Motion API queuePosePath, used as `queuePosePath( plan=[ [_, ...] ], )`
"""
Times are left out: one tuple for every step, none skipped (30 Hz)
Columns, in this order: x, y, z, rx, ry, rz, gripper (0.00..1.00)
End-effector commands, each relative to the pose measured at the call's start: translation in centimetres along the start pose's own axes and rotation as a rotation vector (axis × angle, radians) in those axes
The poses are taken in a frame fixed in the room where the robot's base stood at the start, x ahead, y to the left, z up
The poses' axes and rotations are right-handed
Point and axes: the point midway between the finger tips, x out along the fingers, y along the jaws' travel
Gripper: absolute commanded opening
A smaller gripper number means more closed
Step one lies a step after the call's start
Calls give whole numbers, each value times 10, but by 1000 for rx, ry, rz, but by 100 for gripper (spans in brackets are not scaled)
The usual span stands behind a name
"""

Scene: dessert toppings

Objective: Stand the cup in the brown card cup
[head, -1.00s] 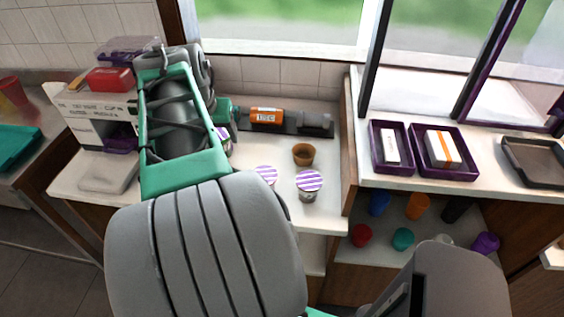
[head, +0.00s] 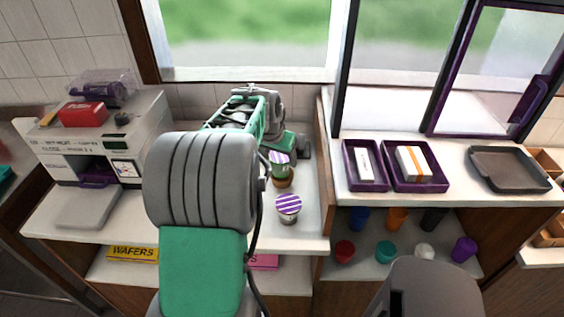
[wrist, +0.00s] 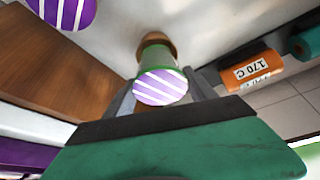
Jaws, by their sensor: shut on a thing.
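My gripper (wrist: 160,80) is shut on a cup with a purple-and-white striped lid (wrist: 160,88) and a green side. The held cup also shows in the head view (head: 279,166), just right of my arm, with its lid upward. The brown card cup (wrist: 155,38) stands on the counter right below the held cup in the wrist view. In the head view its brown side (head: 283,183) shows under the held cup. The two look lined up and overlap. I cannot tell whether the held cup's base is inside the card cup or just above it.
Another striped-lid cup (head: 288,207) stands nearer on the counter. A wooden divider (head: 322,180) bounds the counter on the right. My arm hides the counter's middle.

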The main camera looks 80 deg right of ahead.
Motion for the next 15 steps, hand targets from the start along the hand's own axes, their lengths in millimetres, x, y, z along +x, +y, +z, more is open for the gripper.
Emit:
queuePosePath(
  plan=[
    [3, 0, -2, 0, 1, 0, 10],
    [6, 0, -3, 0, 1, -1, 10],
    [9, 0, -4, -1, 0, -1, 10],
    [12, 0, -5, -1, 0, -1, 10],
    [17, 1, -6, -1, 0, -1, 10],
    [23, 1, -2, -3, -4, 0, 10],
    [27, 1, 0, -3, -3, 0, 10],
    [32, 1, 2, -3, -3, 0, 10],
    [37, 0, 4, -3, -1, 0, 10],
    [40, 0, 5, -2, 0, -1, 10],
    [42, 0, 5, -2, 2, -1, 10],
    [43, 0, 5, -2, 3, -2, 10],
    [44, 0, 6, -2, 3, -2, 10],
    [44, 0, 6, -2, 3, -2, 10],
    [44, 0, 6, -2, 3, -2, 10]
  ],
)
